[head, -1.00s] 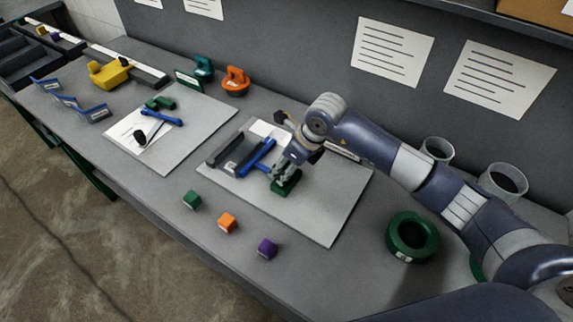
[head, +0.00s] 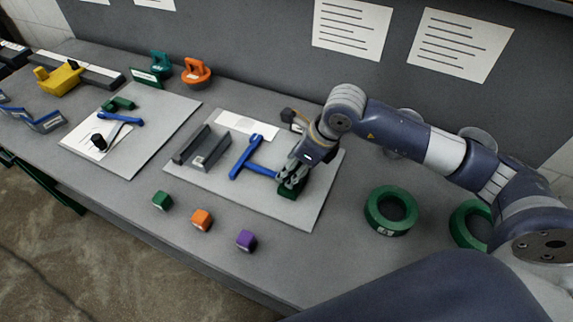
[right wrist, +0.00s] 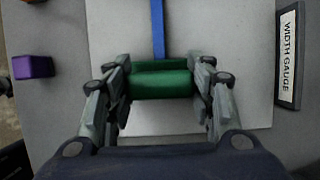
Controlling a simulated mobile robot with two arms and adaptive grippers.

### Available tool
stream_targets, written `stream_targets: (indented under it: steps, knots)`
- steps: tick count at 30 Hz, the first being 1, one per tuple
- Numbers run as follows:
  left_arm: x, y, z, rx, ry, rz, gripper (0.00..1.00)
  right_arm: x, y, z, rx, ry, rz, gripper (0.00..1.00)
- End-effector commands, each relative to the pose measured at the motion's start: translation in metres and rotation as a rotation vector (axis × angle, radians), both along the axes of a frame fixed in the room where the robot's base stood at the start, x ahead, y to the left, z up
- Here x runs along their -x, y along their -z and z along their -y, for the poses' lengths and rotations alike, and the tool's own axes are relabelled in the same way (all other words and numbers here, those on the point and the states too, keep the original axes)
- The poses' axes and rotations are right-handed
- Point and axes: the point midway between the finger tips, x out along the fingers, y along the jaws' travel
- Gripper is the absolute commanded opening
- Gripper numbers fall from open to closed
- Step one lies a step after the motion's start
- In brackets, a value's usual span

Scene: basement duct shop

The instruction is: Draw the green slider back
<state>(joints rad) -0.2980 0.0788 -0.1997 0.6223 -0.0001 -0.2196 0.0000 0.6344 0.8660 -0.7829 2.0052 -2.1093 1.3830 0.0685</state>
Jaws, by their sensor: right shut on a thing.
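The green slider (head: 288,191) is at the right end of the blue T-shaped piece (head: 250,158) on a light board (head: 225,190). My right gripper (head: 291,181) is shut on it. In the right wrist view the green slider (right wrist: 160,82) lies crosswise between the two fingers of my right gripper (right wrist: 162,95), and the blue stem (right wrist: 157,30) runs away from its middle. The blue crossbar stands clear of the dark grey channel block (head: 203,148) to its left. My left gripper is not in view.
Green (head: 162,201), orange (head: 201,220) and purple (head: 246,241) cubes sit along the front. A green ring (head: 392,210) lies to the right. A width gauge plate (right wrist: 288,55) is near the gripper. A second board (head: 130,135) with blue and green parts lies left.

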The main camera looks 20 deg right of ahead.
Motion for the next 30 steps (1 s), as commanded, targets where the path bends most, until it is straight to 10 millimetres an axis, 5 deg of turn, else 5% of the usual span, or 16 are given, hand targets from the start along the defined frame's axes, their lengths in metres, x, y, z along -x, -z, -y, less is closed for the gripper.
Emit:
stream_targets:
  steps: [5, 6, 9, 22, 30]
  knots:
    - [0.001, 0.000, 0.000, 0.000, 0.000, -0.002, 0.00, 0.001, 0.001, 0.003, 0.008, 0.000, -0.007, 0.07]
    - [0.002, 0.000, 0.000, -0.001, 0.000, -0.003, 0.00, 0.002, 0.001, 0.003, 0.009, 0.000, -0.008, 0.52]
    - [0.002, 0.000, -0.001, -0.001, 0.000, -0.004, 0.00, 0.001, 0.001, 0.003, 0.009, 0.000, -0.008, 0.70]
    - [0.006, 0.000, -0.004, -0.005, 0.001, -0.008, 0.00, 0.002, -0.006, 0.004, 0.006, 0.001, -0.003, 0.70]
    - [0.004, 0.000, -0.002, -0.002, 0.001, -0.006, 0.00, 0.016, -0.053, 0.018, 0.007, 0.001, 0.000, 0.70]
